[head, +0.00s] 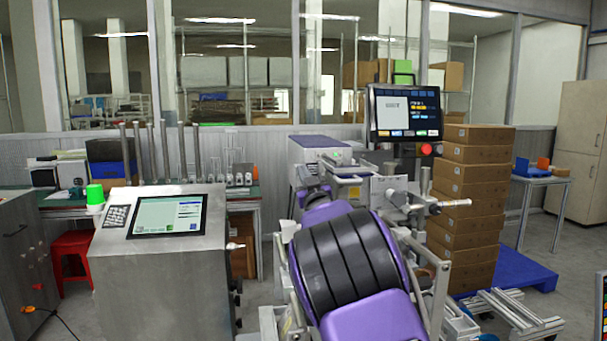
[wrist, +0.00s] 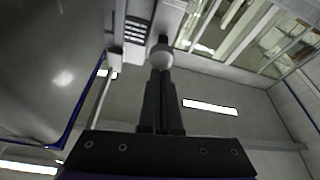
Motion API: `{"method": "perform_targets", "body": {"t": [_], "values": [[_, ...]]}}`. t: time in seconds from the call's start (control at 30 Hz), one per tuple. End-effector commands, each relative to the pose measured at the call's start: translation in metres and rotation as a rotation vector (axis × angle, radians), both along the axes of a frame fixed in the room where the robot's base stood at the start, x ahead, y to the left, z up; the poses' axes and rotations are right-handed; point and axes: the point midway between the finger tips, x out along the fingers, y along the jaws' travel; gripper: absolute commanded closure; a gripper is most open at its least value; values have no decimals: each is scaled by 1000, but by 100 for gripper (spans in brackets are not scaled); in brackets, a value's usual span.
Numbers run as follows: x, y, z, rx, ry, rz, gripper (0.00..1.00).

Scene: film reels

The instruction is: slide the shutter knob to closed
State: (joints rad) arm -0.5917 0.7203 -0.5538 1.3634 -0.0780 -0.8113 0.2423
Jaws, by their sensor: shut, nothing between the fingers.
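In the wrist view, a pale round knob (wrist: 161,57) on a short dark stem sits straight beyond my fingertips, under a light grey housing. My gripper (wrist: 160,76) is shut, its two dark fingers pressed together. The fingertips are right at the knob's near side; I cannot tell whether they touch it. The knob is not between the fingers. In the head view, I cannot make out my gripper, and my purple and black arm covers the middle of the machine. Any shutter or marking of its position is not readable.
A grey panel with a blue edge (wrist: 50,70) stands close on the left in the wrist view. In the head view, a steel cabinet with a screen (head: 165,217) is at left, stacked cartons (head: 470,188) at right, and a monitor (head: 405,112) behind my arm.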

Motion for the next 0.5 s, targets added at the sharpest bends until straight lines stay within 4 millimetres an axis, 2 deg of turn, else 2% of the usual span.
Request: {"method": "perform_targets", "body": {"t": [0.3,0.5], "values": [[0,-1,-35,1,1,0,100],[0,0,-41,-1,1,-1,100]]}}
